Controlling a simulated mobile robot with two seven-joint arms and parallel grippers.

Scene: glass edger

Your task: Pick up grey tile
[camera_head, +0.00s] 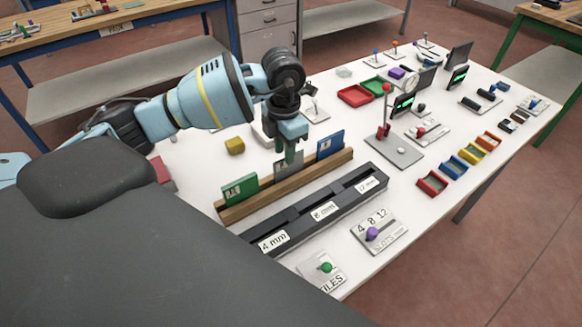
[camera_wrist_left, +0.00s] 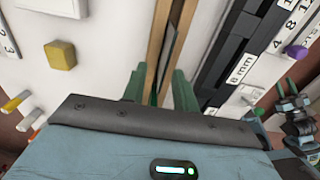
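A wooden rack (camera_head: 263,191) stands on the white table with a green tile (camera_head: 240,190) at its left and a blue tile (camera_head: 330,144) at its right. The grey tile (camera_wrist_left: 171,58) shows in the left wrist view as a thin upright edge in the rack's slot. My left gripper (camera_head: 290,157) points down over the middle of the rack. In the left wrist view its green fingers (camera_wrist_left: 160,88) are apart, one on each side of the slot line.
A black slotted holder (camera_head: 295,231) with thickness labels lies in front of the rack. A yellow block (camera_head: 235,146) sits behind it. A red-knobbed stand (camera_head: 386,115), a purple-knobbed plate (camera_head: 372,234) and small coloured trays (camera_head: 453,169) occupy the right side.

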